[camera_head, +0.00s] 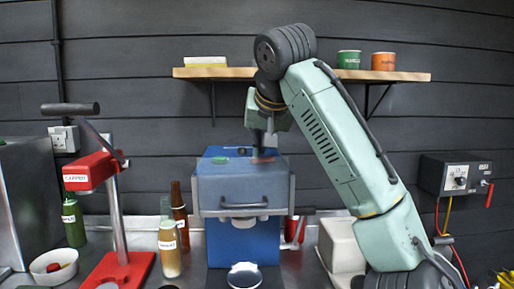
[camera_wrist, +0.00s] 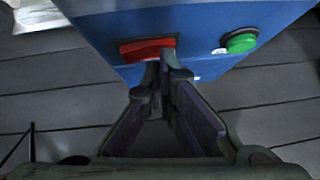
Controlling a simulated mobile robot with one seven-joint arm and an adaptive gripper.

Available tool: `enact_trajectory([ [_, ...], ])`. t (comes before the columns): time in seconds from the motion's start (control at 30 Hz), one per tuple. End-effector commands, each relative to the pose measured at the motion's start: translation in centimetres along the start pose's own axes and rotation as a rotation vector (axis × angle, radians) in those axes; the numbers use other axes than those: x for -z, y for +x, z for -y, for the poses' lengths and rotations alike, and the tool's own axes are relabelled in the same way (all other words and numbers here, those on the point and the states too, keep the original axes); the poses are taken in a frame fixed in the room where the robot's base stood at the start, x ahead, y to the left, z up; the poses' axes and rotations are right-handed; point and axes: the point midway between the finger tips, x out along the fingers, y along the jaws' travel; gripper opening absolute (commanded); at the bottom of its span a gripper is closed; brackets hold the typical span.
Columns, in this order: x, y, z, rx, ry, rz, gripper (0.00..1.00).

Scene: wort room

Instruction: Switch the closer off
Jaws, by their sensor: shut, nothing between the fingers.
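The blue machine (camera_head: 240,187), which I take to be the closer, stands upright on the counter, a grey hood with a handle across its front. In the wrist view its blue top carries a red switch (camera_wrist: 146,48) and a round green button (camera_wrist: 241,43). My gripper (camera_wrist: 165,76) is shut and empty, its fingertips right at the red switch. I cannot tell whether they touch it. In the head view my gripper (camera_head: 263,152) points down over the machine's top; the green button (camera_head: 221,160) shows to its left, and the red switch is mostly hidden.
A red capper (camera_head: 92,170) on a post stands at the left, with a white bowl (camera_head: 54,268) beside it. Bottles (camera_head: 169,250) stand left of the machine. A shelf (camera_head: 240,73) with cups hangs behind my arm. A wall box (camera_head: 455,175) with cables is at the right.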

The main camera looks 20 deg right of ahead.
Motion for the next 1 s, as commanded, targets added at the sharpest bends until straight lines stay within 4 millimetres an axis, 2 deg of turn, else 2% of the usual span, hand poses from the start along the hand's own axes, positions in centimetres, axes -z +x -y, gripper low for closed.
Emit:
enact_trajectory([
  [0.33, 0.1, 0.2, -0.3, 0.0, 0.002, 0.003, 0.0],
  [0.7, 0.3, 0.0, -1.6, -0.001, 0.002, 0.003, 0.0],
  [1.0, 0.4, -0.1, -1.6, -0.001, 0.002, 0.002, 0.0],
])
